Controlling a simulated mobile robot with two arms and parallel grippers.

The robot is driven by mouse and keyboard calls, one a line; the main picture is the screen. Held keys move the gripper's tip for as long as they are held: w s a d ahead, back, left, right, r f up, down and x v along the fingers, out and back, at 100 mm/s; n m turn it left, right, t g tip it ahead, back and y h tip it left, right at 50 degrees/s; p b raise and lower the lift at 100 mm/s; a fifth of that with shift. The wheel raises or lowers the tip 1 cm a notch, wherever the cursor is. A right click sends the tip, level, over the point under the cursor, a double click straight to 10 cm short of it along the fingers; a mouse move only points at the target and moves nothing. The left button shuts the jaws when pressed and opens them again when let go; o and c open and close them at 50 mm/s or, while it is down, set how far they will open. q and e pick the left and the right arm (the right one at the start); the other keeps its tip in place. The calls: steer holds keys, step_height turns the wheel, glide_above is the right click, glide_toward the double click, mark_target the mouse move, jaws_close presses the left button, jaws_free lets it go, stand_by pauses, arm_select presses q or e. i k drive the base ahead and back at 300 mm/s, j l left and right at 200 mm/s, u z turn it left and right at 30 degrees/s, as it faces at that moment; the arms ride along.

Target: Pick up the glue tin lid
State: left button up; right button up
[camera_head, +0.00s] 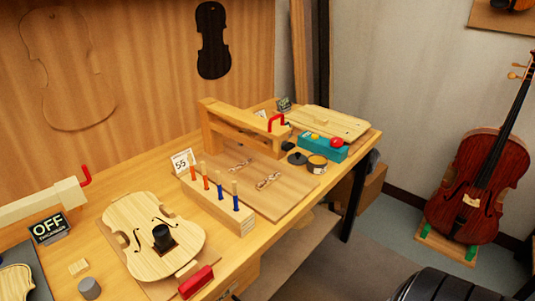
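The glue tin lid looks to be the small dark round disc with a knob (297,158), lying on the workbench near its right front edge. Just right of it stands a small tin (317,168) with a pale label, its top open and showing an amber-brown content. The lid lies apart from the tin's mouth, close beside it.
Behind the tin is a teal box (322,147) with a red button. Left of the lid are a wooden press frame (236,133) and a peg rack (218,205). A violin body (138,222) lies at the front left.

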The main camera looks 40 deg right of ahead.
mark_target(299, 159)
steer(key=l+u, duration=0.15)
steer(key=l, duration=0.35)
steer(key=l+u, duration=0.15)
steer(key=l, duration=0.3)
steer(key=k+l+u, duration=0.15)
steer(key=l, duration=0.3)
steer(key=l+u, duration=0.15)
steer(key=l, duration=0.35)
steer(key=k+l+u, duration=0.15)
steer(key=l, duration=0.3)
